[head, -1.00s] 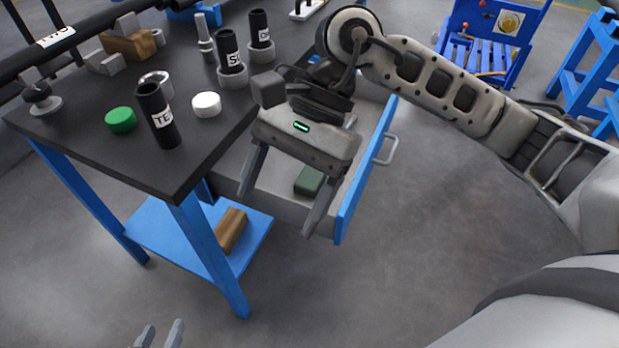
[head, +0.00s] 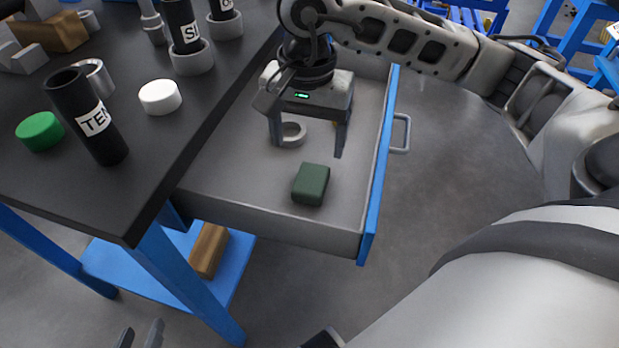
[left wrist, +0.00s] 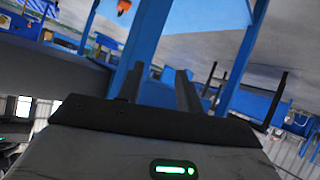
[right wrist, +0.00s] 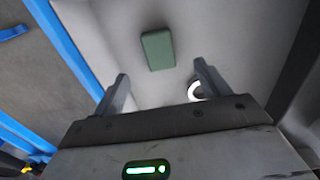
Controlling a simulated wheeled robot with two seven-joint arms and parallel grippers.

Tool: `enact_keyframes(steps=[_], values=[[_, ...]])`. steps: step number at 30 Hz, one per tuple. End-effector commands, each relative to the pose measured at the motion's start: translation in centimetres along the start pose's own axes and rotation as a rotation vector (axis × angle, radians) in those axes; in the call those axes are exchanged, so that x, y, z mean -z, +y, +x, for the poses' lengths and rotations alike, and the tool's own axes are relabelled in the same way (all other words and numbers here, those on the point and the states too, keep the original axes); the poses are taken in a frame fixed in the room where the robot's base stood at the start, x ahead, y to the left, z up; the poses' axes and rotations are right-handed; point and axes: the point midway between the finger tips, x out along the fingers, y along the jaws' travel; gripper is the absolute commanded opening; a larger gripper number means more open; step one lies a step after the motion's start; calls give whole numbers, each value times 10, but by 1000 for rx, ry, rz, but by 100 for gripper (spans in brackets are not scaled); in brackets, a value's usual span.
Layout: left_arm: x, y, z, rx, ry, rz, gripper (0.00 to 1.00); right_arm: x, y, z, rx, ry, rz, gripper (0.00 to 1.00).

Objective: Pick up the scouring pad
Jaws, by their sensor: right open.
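The scouring pad is a dark green block (head: 311,184) lying flat in the open drawer (head: 270,232), towards its near end. It also shows in the right wrist view (right wrist: 158,50), beyond the fingertips and between their lines. My right gripper (head: 308,150) is open and empty, pointing down over the drawer, farther back than the pad and apart from it. My left gripper (head: 142,328) is at the bottom edge of the head view, low beside the table. Its fingers stand apart with nothing between them in the left wrist view (left wrist: 160,80).
A pale ring (head: 291,134) lies in the drawer behind the pad, near my right fingers. The blue drawer front (head: 378,165) and grey walls bound the space. The black table (head: 170,150) at left holds dark labelled tubes, a white cap (head: 160,97) and a green cap (head: 40,131).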

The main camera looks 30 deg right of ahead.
Motion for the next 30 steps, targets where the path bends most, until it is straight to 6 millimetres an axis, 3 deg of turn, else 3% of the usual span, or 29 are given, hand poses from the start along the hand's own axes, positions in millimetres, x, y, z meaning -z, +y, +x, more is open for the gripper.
enact_keyframes(steps=[1, 6, 14, 21, 30], values=[[-5, -1, 3, -1, -7, 1, 36, 0, 1, 14, -5, -3, 1, 75], [-10, -2, 11, -4, -23, 2, 36, 0, 0, 42, -3, -2, 0, 75], [-12, -3, 16, -7, -25, 1, 36, 2, 1, 60, -2, -2, 2, 75], [-19, -1, 19, -14, -43, -5, 36, 7, 4, 95, -1, -3, 1, 75], [-20, 0, 21, -17, -45, -10, 36, 7, 4, 103, 1, -1, 0, 75]])
